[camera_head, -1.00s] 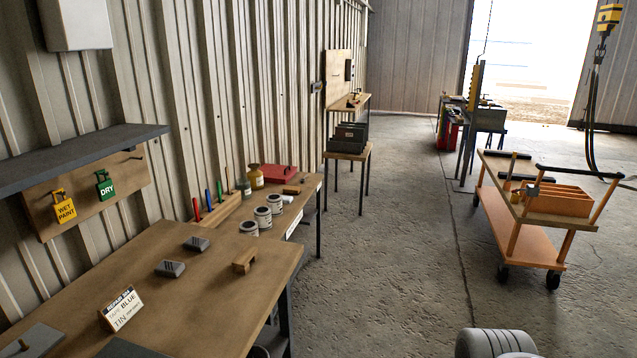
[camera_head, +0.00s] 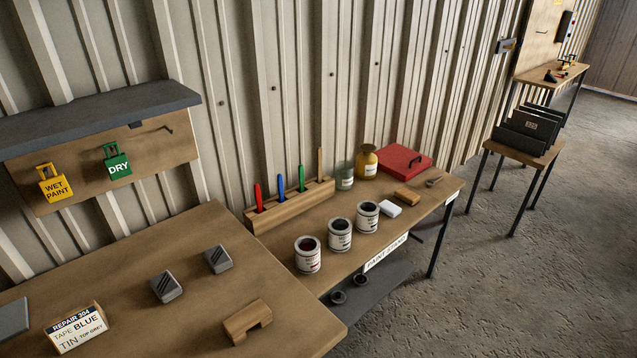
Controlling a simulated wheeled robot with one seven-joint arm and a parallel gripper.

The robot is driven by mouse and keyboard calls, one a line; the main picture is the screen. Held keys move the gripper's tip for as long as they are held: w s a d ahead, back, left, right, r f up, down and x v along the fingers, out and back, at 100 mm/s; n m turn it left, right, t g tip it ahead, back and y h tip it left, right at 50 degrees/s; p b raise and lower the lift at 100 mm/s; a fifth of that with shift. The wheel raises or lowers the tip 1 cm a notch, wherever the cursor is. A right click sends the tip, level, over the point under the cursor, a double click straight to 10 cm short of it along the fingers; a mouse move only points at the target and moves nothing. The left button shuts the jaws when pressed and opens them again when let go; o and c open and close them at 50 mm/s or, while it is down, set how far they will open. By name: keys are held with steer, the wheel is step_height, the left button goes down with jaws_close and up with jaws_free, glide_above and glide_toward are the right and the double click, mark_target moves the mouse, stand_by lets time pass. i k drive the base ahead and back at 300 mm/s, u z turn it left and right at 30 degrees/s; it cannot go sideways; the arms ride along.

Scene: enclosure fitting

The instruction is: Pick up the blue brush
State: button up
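The blue brush (camera_head: 281,186) stands upright in a long wooden rack (camera_head: 291,208) at the back of the paint bench, against the corrugated wall. Its blue handle points up; its lower end is hidden in the rack. A red-handled brush (camera_head: 258,197) stands to its left. A green-handled one (camera_head: 301,177) and a plain wooden one (camera_head: 319,163) stand to its right. My gripper is not in view.
Three open paint tins (camera_head: 340,236) stand in front of the rack. Glass jars (camera_head: 366,162) and a red case (camera_head: 402,160) are to its right. A nearer table (camera_head: 120,275) holds grey blocks, a wooden block and a sign. A shelf (camera_head: 90,116) juts out at left.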

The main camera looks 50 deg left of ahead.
mark_target(280, 177)
steer(key=u, duration=0.3)
steer(key=i, duration=1.25)
steer(key=u, duration=1.4)
steer(key=i, duration=0.95)
steer(key=u, duration=1.1)
steer(key=i, duration=0.25)
steer(key=u, duration=0.15)
